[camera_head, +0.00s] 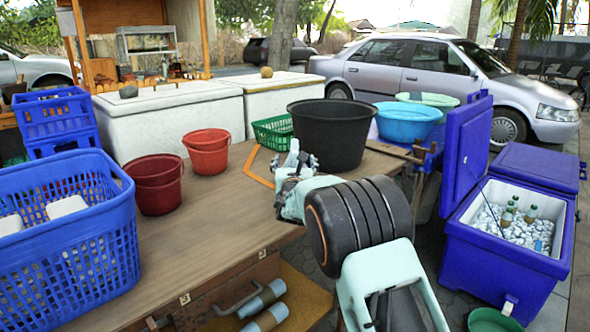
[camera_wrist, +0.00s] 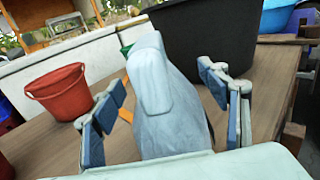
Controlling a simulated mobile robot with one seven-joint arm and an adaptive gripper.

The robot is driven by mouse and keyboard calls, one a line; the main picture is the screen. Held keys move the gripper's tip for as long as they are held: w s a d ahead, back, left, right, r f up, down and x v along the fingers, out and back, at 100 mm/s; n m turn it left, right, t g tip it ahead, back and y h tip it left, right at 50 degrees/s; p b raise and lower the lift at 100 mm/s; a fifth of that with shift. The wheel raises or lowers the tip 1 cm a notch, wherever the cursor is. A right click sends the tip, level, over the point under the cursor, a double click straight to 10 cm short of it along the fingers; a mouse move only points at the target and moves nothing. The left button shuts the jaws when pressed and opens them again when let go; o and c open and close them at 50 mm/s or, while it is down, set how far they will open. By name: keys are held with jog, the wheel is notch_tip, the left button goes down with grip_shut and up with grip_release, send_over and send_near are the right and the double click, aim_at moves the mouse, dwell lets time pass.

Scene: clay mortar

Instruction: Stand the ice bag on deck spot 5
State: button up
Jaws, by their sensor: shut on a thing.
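The ice bag (camera_wrist: 172,115), a pale grey-white bag, stands between the two fingers of my gripper (camera_wrist: 162,82) in the wrist view. Its narrower top points up and leans slightly left. In the head view my gripper (camera_head: 293,168) is over the right part of the wooden deck (camera_head: 215,220), and I cannot make out the bag clearly there. Number tags 3 (camera_head: 185,299) and 4 (camera_head: 262,254) are on the deck's front edge. No tag 5 is readable; my arm covers that stretch. An orange outline (camera_head: 257,170) lies on the deck left of my gripper.
A black tub (camera_head: 330,135) stands just behind my gripper, with a green basket (camera_head: 272,133) beside it. Red buckets (camera_head: 157,190) and a blue crate (camera_head: 75,250) stand left. An open blue cooler (camera_head: 500,270) is on the right. The deck's middle is clear.

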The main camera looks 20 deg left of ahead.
jog(key=shift+d+f, duration=0.1)
jog(key=shift+f, duration=0.5)
jog(key=o, duration=2.1)
jog(key=shift+f, duration=0.3)
jog(key=p+v, duration=0.1)
jog(key=v, duration=1.1)
